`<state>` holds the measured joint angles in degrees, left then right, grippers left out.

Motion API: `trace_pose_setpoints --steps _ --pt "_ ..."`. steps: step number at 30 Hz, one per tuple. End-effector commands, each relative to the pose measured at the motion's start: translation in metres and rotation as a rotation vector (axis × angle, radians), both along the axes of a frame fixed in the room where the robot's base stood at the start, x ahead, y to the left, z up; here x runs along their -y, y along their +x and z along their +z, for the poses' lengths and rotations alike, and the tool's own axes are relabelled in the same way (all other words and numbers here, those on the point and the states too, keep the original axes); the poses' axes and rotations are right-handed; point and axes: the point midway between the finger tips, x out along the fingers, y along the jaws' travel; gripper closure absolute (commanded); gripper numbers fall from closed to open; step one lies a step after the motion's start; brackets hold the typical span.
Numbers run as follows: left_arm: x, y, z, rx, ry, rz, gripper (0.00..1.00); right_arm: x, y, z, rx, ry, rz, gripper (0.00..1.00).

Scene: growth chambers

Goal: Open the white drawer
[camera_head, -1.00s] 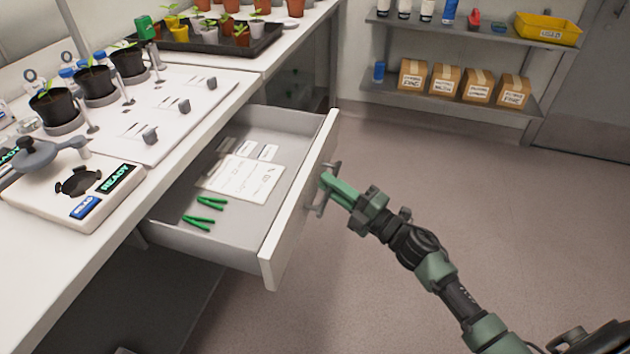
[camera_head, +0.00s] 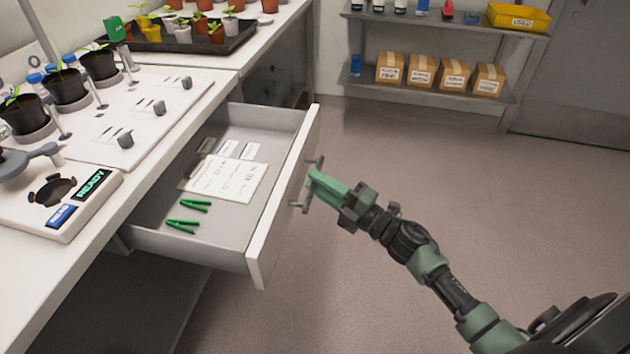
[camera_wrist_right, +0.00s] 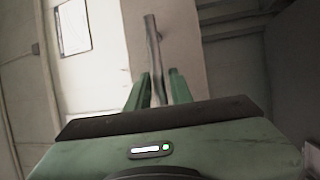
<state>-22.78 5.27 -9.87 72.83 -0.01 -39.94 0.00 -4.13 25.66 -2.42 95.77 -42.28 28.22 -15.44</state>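The white drawer (camera_head: 284,205) stands pulled out from under the white bench, with its inside in view. Two green clip-like tools, a paper sheet and small cards lie in it. My right gripper (camera_head: 314,180) is at the grey bar handle (camera_head: 307,190) on the drawer front. In the right wrist view the handle (camera_wrist_right: 152,50) runs between the two green fingers (camera_wrist_right: 158,90), which look closed around it. My left gripper is in neither view.
The white bench (camera_head: 150,185) runs along the left, bearing a device reading READY (camera_head: 60,205), potted seedlings and a black plant tray (camera_head: 190,42). A shelf (camera_head: 430,97) with cardboard boxes stands at the back. The floor (camera_head: 420,160) right of the drawer is clear.

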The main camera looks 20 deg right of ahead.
Motion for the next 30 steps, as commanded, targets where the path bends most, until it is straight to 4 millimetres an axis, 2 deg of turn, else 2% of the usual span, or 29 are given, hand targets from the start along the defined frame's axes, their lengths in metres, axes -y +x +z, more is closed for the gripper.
trace_pose_setpoints --steps 6,12,30 --pt "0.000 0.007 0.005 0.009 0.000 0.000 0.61 0.020 -0.034 -0.009 -0.004 -0.003 -0.001 0.78" --pt "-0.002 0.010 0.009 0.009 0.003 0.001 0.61 0.032 -0.053 -0.012 -0.002 -0.003 0.001 0.78" --pt "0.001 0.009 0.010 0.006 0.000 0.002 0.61 0.034 -0.057 -0.013 -0.002 -0.001 -0.002 0.78"
